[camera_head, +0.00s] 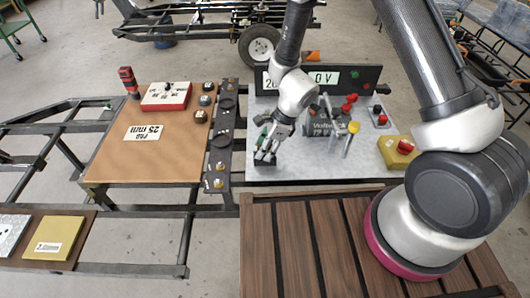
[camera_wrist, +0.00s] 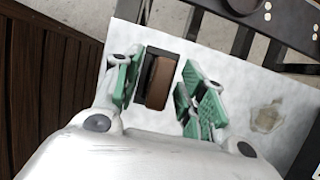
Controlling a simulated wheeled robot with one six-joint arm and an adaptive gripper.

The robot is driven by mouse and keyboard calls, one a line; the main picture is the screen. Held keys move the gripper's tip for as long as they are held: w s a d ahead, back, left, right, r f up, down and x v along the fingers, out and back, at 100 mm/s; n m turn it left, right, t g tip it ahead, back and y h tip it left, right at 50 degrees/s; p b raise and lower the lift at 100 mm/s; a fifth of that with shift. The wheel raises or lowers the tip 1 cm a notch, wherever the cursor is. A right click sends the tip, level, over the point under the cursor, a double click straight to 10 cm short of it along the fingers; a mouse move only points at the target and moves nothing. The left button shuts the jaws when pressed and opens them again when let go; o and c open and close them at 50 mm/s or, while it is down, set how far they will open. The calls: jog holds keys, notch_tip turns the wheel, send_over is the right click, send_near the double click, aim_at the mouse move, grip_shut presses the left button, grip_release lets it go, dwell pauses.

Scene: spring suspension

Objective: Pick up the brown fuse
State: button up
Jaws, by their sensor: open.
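The brown fuse (camera_wrist: 159,82) sits in a dark holder (camera_wrist: 152,64) on the light grey panel, seen in the wrist view between my fingers. My gripper (camera_wrist: 158,92) is open, with a green-padded finger on each side of the fuse. The left finger looks close to the holder; whether it touches cannot be told. In the head view my gripper (camera_head: 266,154) is low over the front left corner of the grey panel (camera_head: 310,165). There the dark holder (camera_head: 264,163) shows below the fingers, and the fuse itself is hidden.
A battery-like block (camera_head: 325,124) with red and yellow clamps stands right of my gripper. A yellow box (camera_head: 397,151) with a red button is farther right. A dark strip with knobs (camera_head: 219,150) and a brown board (camera_head: 150,155) lie left. Wooden slats (camera_head: 300,240) are in front.

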jog(key=shift+c, duration=0.5)
grip_shut()
